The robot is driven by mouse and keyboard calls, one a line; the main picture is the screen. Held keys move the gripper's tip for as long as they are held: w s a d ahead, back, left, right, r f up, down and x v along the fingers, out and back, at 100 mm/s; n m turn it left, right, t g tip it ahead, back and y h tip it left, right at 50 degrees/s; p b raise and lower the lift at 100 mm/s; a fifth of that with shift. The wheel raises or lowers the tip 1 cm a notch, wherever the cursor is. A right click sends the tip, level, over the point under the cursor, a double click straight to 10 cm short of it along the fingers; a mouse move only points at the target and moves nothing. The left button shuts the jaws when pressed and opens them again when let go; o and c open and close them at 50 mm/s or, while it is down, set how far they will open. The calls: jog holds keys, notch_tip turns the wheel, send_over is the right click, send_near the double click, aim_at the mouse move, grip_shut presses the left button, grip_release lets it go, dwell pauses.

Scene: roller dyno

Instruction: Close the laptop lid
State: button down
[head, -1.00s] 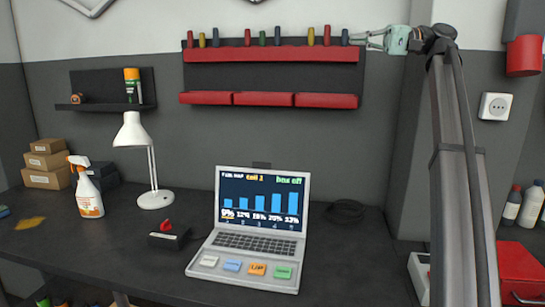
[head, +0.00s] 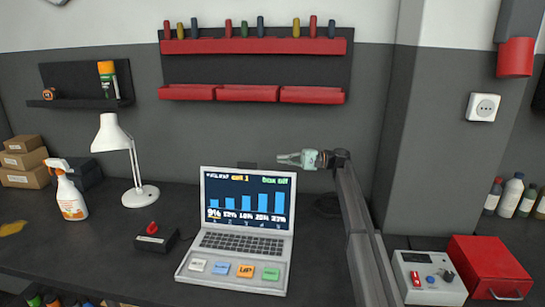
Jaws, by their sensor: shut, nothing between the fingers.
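The laptop (head: 246,213) stands open on the dark workbench in the head view. Its lid is upright with a lit screen showing blue bars, and its keyboard and coloured keys face the front. My gripper (head: 281,159) is shut and empty.
A black box with a red knob (head: 155,238) sits left of the laptop. A white lamp (head: 130,160) and a spray bottle (head: 71,196) stand further left. A grey control box (head: 428,280) and a red case (head: 489,266) are at the right. Bench (head: 60,245) space is clear at the left front.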

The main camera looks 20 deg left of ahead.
jog(key=s+a+r+p, duration=0.1)
jog(key=s+a+p, duration=0.4)
jog(key=s+a, duration=0.2)
jog(key=shift+x, duration=1)
